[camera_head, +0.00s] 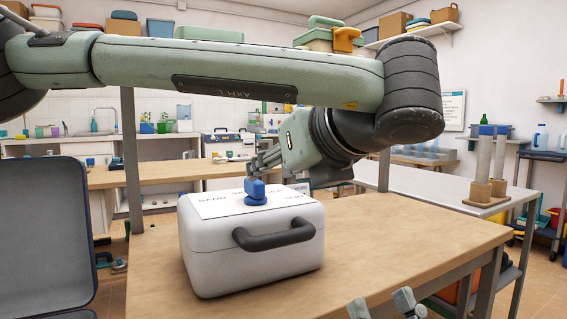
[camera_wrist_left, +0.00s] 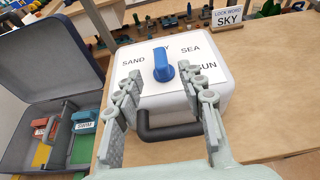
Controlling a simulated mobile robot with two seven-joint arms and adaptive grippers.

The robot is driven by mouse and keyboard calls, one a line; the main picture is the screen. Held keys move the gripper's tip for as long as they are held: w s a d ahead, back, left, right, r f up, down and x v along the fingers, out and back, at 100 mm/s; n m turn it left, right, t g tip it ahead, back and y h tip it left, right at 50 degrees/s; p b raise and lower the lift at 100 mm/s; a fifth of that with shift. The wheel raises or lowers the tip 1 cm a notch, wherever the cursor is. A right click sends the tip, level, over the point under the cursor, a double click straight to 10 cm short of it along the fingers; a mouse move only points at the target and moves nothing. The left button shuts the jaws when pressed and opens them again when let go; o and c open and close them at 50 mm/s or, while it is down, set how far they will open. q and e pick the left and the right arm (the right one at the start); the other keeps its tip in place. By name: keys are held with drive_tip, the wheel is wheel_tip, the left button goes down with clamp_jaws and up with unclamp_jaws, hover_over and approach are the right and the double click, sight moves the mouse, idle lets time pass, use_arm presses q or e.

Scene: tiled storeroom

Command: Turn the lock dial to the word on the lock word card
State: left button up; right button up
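A white case (camera_head: 250,240) with a dark handle stands on the wooden table. On its lid is a blue lock dial (camera_head: 256,193), also in the left wrist view (camera_wrist_left: 163,66), with the words SAND, SEA and SUN around it. Another word ending in Y is partly hidden behind the dial. The lock word card (camera_wrist_left: 228,19) reads SKY. My left gripper (camera_head: 262,160) is open near the dial, its fingers apart on either side in the wrist view. My right gripper (camera_head: 381,303) shows only fingertips, spread apart, at the bottom edge.
An open grey case (camera_wrist_left: 48,95) lies left of the white case, holding coloured pieces with labels, one reading SWIM. The wooden table (camera_head: 400,240) is bare right of the white case. A white table (camera_head: 430,185) with posts on a stand (camera_head: 484,200) is behind right.

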use_arm(q)
drive_tip(key=shift+v, duration=1.55)
